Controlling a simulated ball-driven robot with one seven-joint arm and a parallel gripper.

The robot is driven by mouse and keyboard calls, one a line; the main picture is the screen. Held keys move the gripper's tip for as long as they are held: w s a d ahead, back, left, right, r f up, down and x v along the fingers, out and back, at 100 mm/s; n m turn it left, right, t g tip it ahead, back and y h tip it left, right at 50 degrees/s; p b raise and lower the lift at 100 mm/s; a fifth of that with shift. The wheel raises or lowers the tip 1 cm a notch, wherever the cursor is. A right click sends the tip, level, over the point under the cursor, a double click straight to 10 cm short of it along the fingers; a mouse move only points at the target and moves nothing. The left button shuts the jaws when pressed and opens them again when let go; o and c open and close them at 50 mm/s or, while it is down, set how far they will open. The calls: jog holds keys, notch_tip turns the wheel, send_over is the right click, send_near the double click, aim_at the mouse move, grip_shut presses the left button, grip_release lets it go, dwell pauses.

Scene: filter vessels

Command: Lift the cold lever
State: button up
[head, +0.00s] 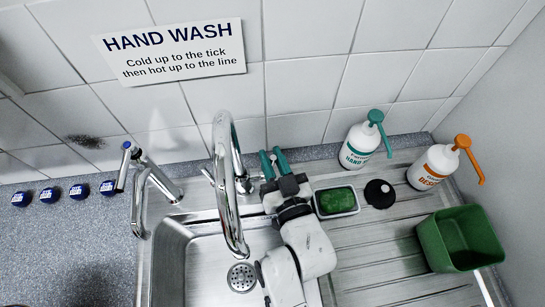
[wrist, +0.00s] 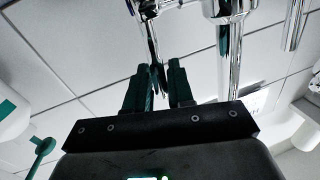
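A tall chrome tap (head: 228,185) with a curved spout stands behind the sink. My gripper (head: 273,161), with teal fingers, is to the right of the tap's body. In the wrist view, a thin chrome lever (wrist: 154,45) reaches down toward my gripper (wrist: 160,88). Its end lies in line with the gap between the fingers, and contact cannot be made out. The fingers are apart. I see no hot or cold mark on this lever. In the head view, my gripper and the spout leave little of the lever visible. The tap column (wrist: 224,45) rises to the right in the wrist view.
A smaller chrome tap (head: 150,173) with a blue-marked end stands left. A green sponge in a dish (head: 350,212), a black round stopper (head: 379,193), two pump bottles (head: 361,145) (head: 434,166) and a green tub (head: 460,240) occupy the right side. A HAND WASH sign (head: 174,52) hangs behind.

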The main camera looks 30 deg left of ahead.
grip_shut()
